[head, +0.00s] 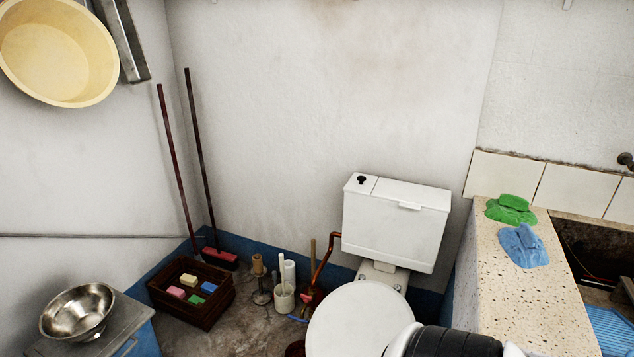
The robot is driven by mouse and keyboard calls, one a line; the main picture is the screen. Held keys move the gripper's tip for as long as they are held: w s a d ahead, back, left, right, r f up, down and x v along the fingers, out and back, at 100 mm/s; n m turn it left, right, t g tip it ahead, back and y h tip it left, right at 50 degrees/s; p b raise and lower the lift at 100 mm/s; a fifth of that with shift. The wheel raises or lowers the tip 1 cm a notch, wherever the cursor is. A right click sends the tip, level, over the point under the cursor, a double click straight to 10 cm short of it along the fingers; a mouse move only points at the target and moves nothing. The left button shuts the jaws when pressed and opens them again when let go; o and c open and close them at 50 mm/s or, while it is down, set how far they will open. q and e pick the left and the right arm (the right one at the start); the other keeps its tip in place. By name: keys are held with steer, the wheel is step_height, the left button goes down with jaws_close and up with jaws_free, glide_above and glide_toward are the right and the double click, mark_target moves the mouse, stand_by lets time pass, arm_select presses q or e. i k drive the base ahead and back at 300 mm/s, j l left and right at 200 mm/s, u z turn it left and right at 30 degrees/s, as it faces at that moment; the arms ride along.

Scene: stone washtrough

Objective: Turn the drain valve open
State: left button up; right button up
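I cannot make out a drain valve for certain in the head view. The stone washtrough (525,300) is at the right, with a speckled rim and a dark basin (600,250) cut off by the picture's edge. A dark tap-like fitting (626,160) sticks out of the wall above the basin at the far right edge. A white and black link of my own arm shows at the bottom centre, in front of the toilet. Neither of my grippers is in view.
A green cloth (511,209) and a blue cloth (523,246) lie on the trough rim. A white toilet tank (395,222) stands left of it. A dark crate (190,308), brushes (284,299) and a metal bowl (77,312) are at the lower left. Some floor shows between them.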

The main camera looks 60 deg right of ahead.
mark_target(306, 299)
steer(key=i+z, duration=0.1)
steer(key=z, duration=1.7)
steer(key=k+l+z, duration=0.1)
steer(key=l, duration=0.15)
steer(key=i+j+z, duration=0.35)
steer(key=j, duration=0.25)
steer(key=i+j+z, duration=0.2)
steer(key=j, duration=0.15)
steer(key=i+j+z, duration=0.2)
steer(key=j, duration=0.15)
